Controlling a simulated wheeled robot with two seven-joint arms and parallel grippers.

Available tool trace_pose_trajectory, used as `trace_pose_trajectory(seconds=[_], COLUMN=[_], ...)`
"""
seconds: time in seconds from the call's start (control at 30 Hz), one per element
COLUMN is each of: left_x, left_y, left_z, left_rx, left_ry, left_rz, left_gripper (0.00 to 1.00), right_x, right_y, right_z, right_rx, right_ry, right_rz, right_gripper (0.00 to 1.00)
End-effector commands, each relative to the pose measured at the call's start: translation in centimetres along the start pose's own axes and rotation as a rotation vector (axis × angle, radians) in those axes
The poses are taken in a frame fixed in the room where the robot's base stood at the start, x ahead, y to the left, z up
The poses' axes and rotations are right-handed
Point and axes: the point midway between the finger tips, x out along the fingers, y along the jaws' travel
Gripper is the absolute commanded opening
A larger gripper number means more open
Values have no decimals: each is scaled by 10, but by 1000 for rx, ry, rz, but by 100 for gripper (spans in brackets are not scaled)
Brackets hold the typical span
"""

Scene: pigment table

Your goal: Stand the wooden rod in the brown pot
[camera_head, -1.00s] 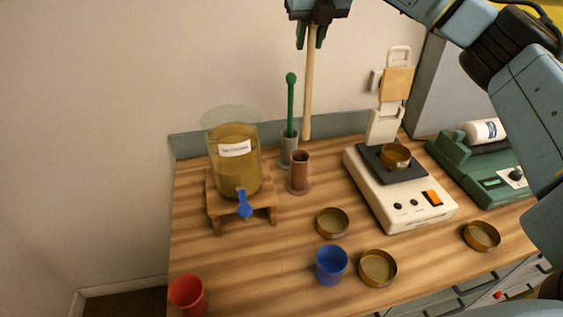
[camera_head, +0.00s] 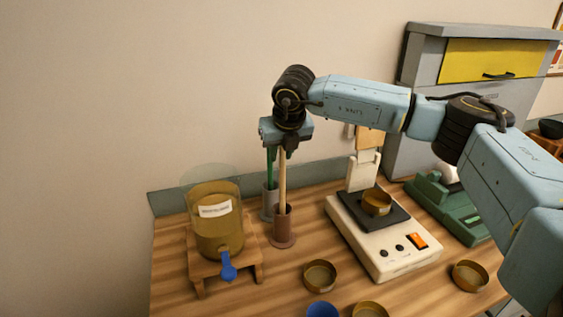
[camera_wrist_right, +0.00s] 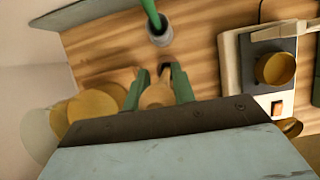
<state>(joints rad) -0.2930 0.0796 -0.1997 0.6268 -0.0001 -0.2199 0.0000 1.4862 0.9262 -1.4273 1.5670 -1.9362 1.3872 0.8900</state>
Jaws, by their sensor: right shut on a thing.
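My right gripper (camera_head: 286,152) is shut on the upper end of the wooden rod (camera_head: 283,182), which hangs nearly upright. The rod's lower end meets the mouth of the brown pot (camera_head: 283,230) and looks to be inside it; how deep, I cannot tell. The pot stands upright on the table. In the right wrist view the green fingers (camera_wrist_right: 158,83) flank the rod's top (camera_wrist_right: 157,93), and the pot is not clearly visible there. My left gripper is not in view.
A grey pot (camera_head: 269,205) with a green rod (camera_head: 270,168) stands close behind the brown pot. An amber vessel (camera_head: 217,225) on a wooden stand is left; a white scale (camera_head: 390,250) is right. Several shallow brass dishes (camera_head: 320,275) and a blue cup (camera_head: 322,310) are nearer the front.

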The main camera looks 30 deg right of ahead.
Motion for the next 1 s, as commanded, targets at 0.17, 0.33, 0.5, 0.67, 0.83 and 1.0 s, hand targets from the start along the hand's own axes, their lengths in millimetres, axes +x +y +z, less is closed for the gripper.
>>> trace_pose_trajectory(seconds=[0.17, 0.33, 0.5, 0.67, 0.83, 1.0], left_x=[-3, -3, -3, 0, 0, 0], left_y=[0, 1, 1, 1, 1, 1], left_z=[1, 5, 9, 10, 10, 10], left_rx=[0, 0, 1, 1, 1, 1], left_ry=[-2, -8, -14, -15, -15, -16], left_rz=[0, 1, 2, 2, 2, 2], left_gripper=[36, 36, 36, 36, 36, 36], right_x=[24, 29, 30, 33, 32, 32], right_y=[0, 0, 0, 0, 0, 0], right_z=[-11, -13, -13, -14, -14, -14], right_rx=[-1, 0, 0, -1, -1, -1], right_ry=[2, -1, 0, 1, 0, 0], right_rz=[-2, 0, 0, -1, -1, -1], right_gripper=[3, 3, 3, 31, 48, 48])
